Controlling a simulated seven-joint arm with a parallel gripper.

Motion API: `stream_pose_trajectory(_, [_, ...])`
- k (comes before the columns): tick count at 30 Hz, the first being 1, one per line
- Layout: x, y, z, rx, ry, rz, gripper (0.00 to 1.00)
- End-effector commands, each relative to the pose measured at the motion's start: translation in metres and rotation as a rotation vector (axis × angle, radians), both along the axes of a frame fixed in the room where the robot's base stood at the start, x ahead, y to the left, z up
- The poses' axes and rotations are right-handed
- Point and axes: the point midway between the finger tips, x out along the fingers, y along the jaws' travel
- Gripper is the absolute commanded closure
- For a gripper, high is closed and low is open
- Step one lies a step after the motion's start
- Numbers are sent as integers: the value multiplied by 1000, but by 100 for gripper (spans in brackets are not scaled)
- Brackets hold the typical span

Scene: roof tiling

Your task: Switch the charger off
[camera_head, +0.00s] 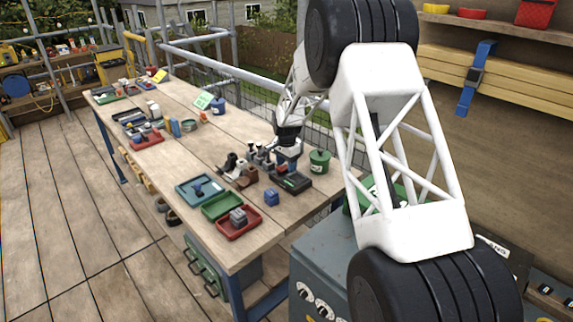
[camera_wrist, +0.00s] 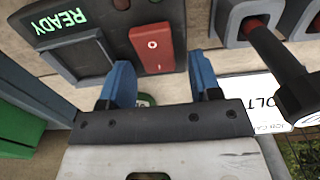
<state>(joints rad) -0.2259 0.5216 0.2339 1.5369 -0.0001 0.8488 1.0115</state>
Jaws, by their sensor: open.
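The charger (camera_wrist: 100,14) is a dark housing at the top left of the wrist view, with a green lit READY display (camera_wrist: 60,22) and a dark recessed bay. Its red rocker switch (camera_wrist: 152,48) has a white ring mark toward its upper end. I cannot tell which side is pressed. My gripper (camera_wrist: 160,66) is open, its two blue fingers on either side of the switch's lower end in the picture, with nothing held. Contact with the switch cannot be told.
The workbench (camera_head: 215,150) carries several trays, including a red tray (camera_head: 240,222) and a green tray (camera_head: 222,205). A green tub (camera_head: 319,161) stands close by my gripper.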

Motion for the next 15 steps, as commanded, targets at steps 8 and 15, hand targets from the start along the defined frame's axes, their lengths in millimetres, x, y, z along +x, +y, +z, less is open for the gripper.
stream_pose_trajectory(8, [0, 0, 0, 0, 0, 0, 79])
stream_pose_trajectory(15, [0, 0, 0, -6, -5, 0, 92])
